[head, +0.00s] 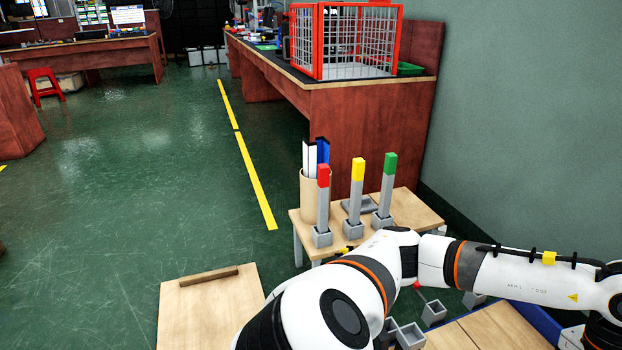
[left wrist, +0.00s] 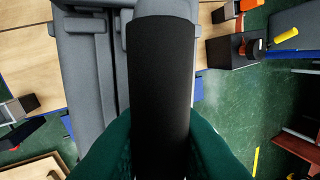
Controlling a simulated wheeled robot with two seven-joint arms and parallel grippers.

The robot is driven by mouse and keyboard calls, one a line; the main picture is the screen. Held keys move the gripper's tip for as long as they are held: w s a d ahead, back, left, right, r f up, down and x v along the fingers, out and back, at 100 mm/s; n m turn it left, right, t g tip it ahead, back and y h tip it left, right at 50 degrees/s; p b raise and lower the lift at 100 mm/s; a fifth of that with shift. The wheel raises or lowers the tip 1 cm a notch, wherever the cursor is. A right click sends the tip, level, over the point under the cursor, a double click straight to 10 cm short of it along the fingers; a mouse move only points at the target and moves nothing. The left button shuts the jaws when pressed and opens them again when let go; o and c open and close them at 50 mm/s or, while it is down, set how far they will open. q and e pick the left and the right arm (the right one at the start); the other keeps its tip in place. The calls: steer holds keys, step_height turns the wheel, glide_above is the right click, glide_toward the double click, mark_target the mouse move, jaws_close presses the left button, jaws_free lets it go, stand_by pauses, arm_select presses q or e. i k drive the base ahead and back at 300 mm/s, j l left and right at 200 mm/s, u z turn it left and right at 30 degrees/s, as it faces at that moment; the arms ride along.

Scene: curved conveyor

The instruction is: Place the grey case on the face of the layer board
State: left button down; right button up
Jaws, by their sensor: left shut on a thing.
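In the left wrist view my left gripper (left wrist: 160,130) has its two green fingers shut on a long, dark, nearly black object (left wrist: 160,75). It stands up between the fingers and I take it to be the grey case in shade. In the head view my left arm crosses the lower right; its gripper and the held case are out of that view. A pale wooden board (head: 195,320) with a darker wooden strip along it lies at the lower left of the head view; I cannot tell for sure whether it is the layer board. My right gripper is not in view.
A small wooden table (head: 415,207) holds grey posts with red, yellow and green tops and a tan holder (head: 309,200). Grey square cups (head: 433,312) sit beside my arm. A red-framed cage (head: 345,42) stands on the far bench. The green floor at left is open.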

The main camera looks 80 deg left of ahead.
mark_target(197, 325)
steer(key=k+j+u, duration=0.15)
steer(key=u, duration=0.65)
steer(key=k+j+u, duration=0.15)
steer(key=j, duration=0.2)
steer(key=k+j+u, duration=0.15)
steer(key=j, duration=0.2)
steer(key=k+j+u, duration=0.15)
steer(key=j, duration=0.2)
steer(key=j+u, duration=0.15)
steer(key=j, duration=0.2)
steer(key=k+j, duration=0.1)
steer(key=j, duration=0.5)
steer(key=k, duration=0.05)
